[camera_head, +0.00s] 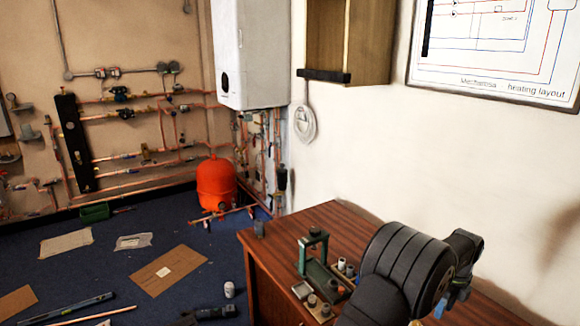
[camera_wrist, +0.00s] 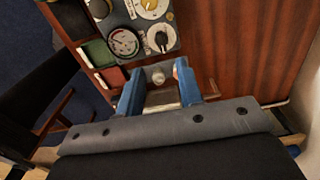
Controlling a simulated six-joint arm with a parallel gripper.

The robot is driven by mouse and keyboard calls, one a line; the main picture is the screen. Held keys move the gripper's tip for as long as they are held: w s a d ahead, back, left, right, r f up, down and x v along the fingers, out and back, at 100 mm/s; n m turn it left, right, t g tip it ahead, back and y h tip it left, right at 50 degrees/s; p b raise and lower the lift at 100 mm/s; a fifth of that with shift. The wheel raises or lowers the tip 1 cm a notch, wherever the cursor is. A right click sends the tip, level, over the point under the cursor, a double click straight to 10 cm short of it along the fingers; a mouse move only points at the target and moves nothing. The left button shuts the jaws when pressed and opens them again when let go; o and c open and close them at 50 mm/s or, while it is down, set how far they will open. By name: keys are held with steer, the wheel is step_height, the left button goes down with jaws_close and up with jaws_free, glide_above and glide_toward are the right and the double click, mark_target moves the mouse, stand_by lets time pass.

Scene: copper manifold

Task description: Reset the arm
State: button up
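My gripper (camera_wrist: 160,72) shows in the wrist view with its two blue fingers apart, over the wooden desk (camera_wrist: 245,45). A small silver round piece and a grey surface show between the fingers; I cannot tell whether they belong to the gripper or lie beyond it. No finger visibly grips anything. In the head view, my arm reaches in over the desk (camera_head: 335,217) from the lower right. A blue part of the gripper (camera_head: 441,306) shows beside the arm there, but its fingertips are not clear.
A green fixture (camera_head: 318,268) with several small knobs stands on the desk, left of my arm. A panel with a gauge and dials (camera_wrist: 140,28) lies close by the fingers in the wrist view. An orange tank (camera_head: 216,184) stands on the floor. The desk's back left is mostly clear.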

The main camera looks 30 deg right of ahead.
step_height(320, 180, down, 12)
steer(key=shift+r, duration=0.1)
steer(key=shift+r, duration=0.1)
stand_by(0.4)
